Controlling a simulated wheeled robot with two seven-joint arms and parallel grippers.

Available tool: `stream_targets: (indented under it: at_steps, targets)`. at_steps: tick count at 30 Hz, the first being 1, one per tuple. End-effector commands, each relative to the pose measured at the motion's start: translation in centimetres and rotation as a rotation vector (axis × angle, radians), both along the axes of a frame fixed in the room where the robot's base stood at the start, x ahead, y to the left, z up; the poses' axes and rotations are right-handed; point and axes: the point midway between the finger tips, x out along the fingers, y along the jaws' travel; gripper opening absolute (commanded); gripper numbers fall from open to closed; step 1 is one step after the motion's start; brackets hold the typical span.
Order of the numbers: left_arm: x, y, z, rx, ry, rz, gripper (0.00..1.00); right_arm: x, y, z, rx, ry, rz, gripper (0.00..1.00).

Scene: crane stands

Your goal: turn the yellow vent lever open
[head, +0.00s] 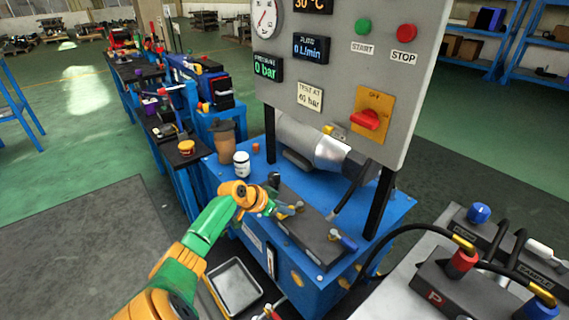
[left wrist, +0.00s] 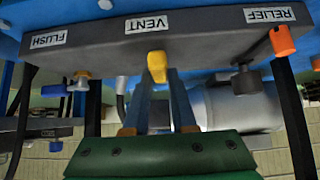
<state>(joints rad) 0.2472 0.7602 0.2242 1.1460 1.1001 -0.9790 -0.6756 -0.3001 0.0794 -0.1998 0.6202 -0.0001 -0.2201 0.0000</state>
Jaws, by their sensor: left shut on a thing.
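The yellow vent lever (left wrist: 157,66) sits on the dark valve block (left wrist: 200,38) under the VENT label in the left wrist view, which shows the block upside down. My left gripper (left wrist: 158,82) has its two fingers on either side of the lever's end, shut on it. In the head view my left gripper (head: 287,209) reaches over the dark block (head: 310,232) on the blue stand, and the lever is mostly hidden by it. My right gripper is not in view.
A blue-handled flush lever (left wrist: 78,82) and an orange relief lever (left wrist: 282,41) flank the vent lever. A grey gauge panel (head: 335,70) rises behind the block. A white bottle (head: 242,164) and a brown cup (head: 225,143) stand nearby. A metal tray (head: 237,287) lies below.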

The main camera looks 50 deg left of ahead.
Motion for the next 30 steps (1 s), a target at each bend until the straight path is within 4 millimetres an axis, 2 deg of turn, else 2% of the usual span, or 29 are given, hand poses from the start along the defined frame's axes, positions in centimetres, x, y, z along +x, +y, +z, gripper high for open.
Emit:
stream_targets:
  at_steps: [4,5,7,8,18,30]
  targets:
    - [0.0,0.0,0.0,0.001,0.002,-0.001,0.00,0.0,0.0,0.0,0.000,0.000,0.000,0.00]
    - [0.0,0.0,0.0,0.001,0.002,-0.001,0.33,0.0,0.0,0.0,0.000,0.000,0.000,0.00]
    - [0.0,0.0,0.0,0.001,0.001,-0.001,0.51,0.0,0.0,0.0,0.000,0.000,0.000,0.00]
    - [0.0,0.0,0.0,0.001,0.001,-0.001,0.55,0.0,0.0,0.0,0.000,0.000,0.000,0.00]
    - [-0.3,0.1,0.4,0.001,0.000,0.000,0.55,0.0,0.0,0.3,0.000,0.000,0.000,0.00]
    - [-4.7,0.5,4.7,0.000,0.002,0.000,0.55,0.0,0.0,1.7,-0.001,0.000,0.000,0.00]
